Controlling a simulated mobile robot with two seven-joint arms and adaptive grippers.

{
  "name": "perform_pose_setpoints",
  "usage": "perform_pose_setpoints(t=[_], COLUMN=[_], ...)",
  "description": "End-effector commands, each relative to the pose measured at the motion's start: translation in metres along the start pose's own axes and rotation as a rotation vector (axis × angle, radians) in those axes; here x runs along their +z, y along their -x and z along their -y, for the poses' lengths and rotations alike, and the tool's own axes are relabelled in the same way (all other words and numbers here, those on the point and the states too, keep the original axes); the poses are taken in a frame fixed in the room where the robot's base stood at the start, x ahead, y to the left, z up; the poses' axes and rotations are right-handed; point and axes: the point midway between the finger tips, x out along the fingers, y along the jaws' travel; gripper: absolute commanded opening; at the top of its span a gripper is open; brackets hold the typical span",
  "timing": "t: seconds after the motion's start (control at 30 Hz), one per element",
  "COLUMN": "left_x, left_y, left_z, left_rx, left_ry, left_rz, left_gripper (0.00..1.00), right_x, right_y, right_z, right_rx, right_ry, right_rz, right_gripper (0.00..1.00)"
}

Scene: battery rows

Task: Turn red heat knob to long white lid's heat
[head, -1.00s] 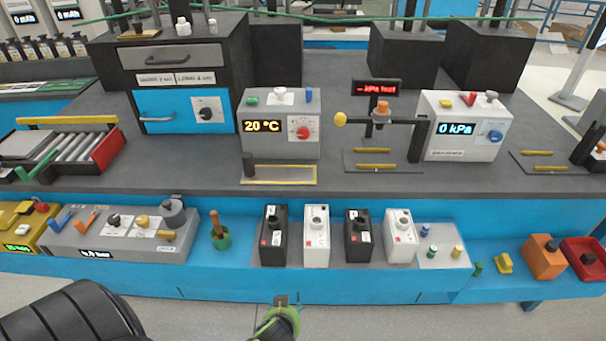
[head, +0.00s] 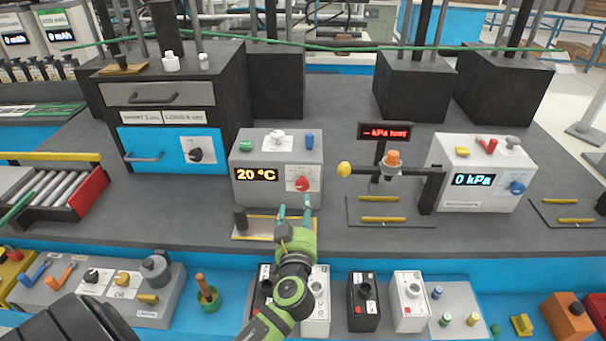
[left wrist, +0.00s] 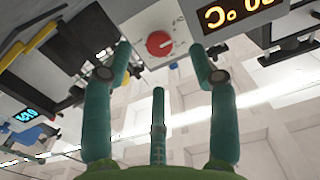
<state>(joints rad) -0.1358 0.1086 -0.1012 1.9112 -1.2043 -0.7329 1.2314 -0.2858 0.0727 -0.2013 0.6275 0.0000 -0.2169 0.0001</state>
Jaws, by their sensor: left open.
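The red heat knob (head: 302,184) is on the front of a grey box whose display (head: 257,175) reads 20 °C. The knob also shows in the left wrist view (left wrist: 159,43), on a pale dial plate. My left gripper (head: 294,206) is open and empty, just in front of and below the knob. In the left wrist view its fingers (left wrist: 160,48) stand apart on either side of the knob, and no contact shows. A white lid-like piece (head: 277,137) sits on top of the box. I cannot tell which lid is the long white one. My right gripper is not in view.
A yellow-edged tray with a dark post (head: 240,217) lies just left of my left gripper. A kPa box (head: 480,195) and a stand with a yellow-ended bar (head: 344,170) are to the right. Black and white batteries (head: 409,301) stand on the lower front shelf.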

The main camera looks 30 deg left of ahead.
Motion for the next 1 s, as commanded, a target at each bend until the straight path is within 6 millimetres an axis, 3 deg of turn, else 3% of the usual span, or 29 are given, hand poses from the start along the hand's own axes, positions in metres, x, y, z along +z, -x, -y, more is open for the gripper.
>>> perform_pose_setpoints(t=[0.23,0.53,0.97,1.0], left_x=[-0.011,-0.01,-0.008,-0.008], left_y=[-0.024,-0.065,-0.075,-0.075], left_z=[-0.006,-0.007,-0.007,-0.007], left_rx=[0.018,0.018,0.017,0.017], left_ry=[0.006,0.008,0.009,0.009], left_rz=[-0.038,-0.035,-0.034,-0.034], left_gripper=[0.59,0.59,0.59,0.43], right_x=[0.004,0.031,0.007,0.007], right_y=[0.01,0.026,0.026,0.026], right_z=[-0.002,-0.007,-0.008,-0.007], right_rx=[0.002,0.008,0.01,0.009], right_ry=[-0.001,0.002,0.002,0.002], right_rz=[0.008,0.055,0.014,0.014], right_gripper=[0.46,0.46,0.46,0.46])
